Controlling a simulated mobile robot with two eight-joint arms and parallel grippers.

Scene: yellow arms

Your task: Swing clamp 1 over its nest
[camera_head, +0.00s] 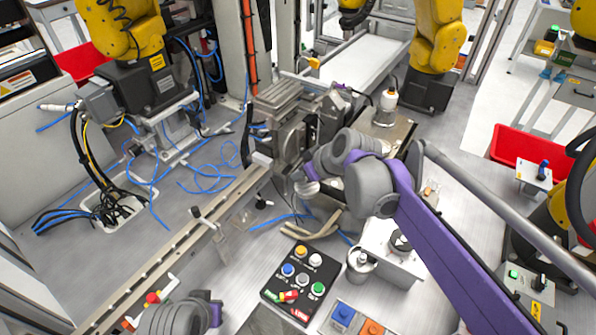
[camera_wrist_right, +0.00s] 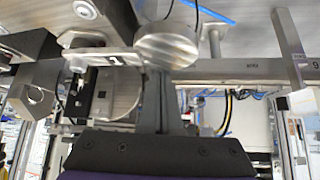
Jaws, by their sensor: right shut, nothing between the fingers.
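In the right wrist view, a light metal clamp arm marked "1" (camera_wrist_right: 112,60) lies across the upper left. A round metal knob (camera_wrist_right: 167,47) is at its right end, just ahead of my right gripper (camera_wrist_right: 168,85). That gripper is shut and empty, close to the knob; I cannot tell whether they touch. A round silver face (camera_wrist_right: 120,92) shows below the clamp arm; I cannot tell if it is the nest. In the head view my right gripper (camera_head: 308,187) is beside the grey metal fixture (camera_head: 285,105), and my wrist hides much of the clamp. My left arm shows at the bottom left, its fingers out of view.
A black button box (camera_head: 300,283) stands in front of the fixture. A metal cylinder (camera_head: 361,265) stands to its right. A long metal rail (camera_head: 170,262) runs along the left. Blue hoses (camera_head: 215,175) lie loose on the bench.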

